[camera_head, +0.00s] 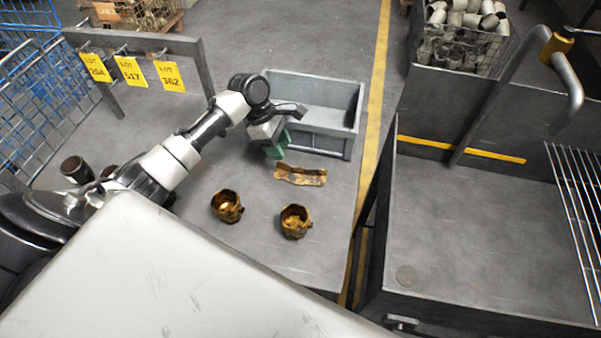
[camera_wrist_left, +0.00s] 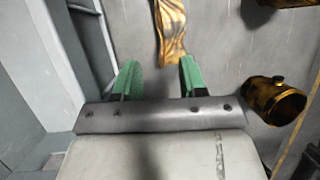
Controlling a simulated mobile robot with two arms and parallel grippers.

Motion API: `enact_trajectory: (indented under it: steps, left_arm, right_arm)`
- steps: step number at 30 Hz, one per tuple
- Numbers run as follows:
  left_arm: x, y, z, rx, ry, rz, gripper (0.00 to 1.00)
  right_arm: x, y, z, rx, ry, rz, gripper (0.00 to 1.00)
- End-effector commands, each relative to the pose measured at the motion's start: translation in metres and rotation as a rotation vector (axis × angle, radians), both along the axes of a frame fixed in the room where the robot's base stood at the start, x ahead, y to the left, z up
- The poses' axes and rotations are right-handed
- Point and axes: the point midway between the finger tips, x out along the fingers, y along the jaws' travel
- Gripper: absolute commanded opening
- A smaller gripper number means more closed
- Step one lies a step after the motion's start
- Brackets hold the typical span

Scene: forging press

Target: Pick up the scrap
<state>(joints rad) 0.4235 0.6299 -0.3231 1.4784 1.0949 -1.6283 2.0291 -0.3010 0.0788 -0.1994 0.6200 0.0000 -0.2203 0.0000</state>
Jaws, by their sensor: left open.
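The scrap is a flat, crumpled, rusty golden-brown strip (camera_head: 300,175) lying on the grey table (camera_head: 262,262), in front of a grey-green bin. In the left wrist view the strip (camera_wrist_left: 171,32) lies ahead of the fingertips, nearer the right finger. My left gripper (camera_head: 276,147) has green fingers and is just left of and behind the strip, near the bin's front left corner. In the left wrist view the gripper (camera_wrist_left: 158,75) is open, with nothing between its fingers. The height of the fingers over the table is hard to tell. My right gripper is not in view.
The grey-green bin (camera_head: 325,144) stands behind the strip. Two rusty golden cup-shaped parts (camera_head: 226,206) (camera_head: 295,221) stand in front of it. A rack with yellow lot tags (camera_head: 130,71) is at the back left. A bare-topped bench (camera_head: 470,225) is at the right.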

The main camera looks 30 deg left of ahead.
Motion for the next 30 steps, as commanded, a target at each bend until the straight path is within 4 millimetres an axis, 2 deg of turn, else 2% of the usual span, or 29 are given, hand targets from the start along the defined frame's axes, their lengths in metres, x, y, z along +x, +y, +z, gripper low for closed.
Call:
enact_trajectory:
  steps: [5, 13, 22, 30]
  left_arm:
    - [-0.001, -0.006, -0.012, -0.001, 0.002, -0.001, 0.42]
    - [-0.003, -0.019, -0.049, 0.000, 0.002, -0.001, 0.42]
    - [-0.003, -0.021, -0.054, 0.001, -0.001, -0.001, 0.42]
    - [-0.003, -0.021, -0.054, 0.001, -0.001, -0.001, 0.02]
  right_arm:
    - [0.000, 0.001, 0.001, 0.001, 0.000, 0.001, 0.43]
    - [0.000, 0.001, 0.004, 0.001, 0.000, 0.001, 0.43]
    - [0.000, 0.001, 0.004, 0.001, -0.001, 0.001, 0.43]
    - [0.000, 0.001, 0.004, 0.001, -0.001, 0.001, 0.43]
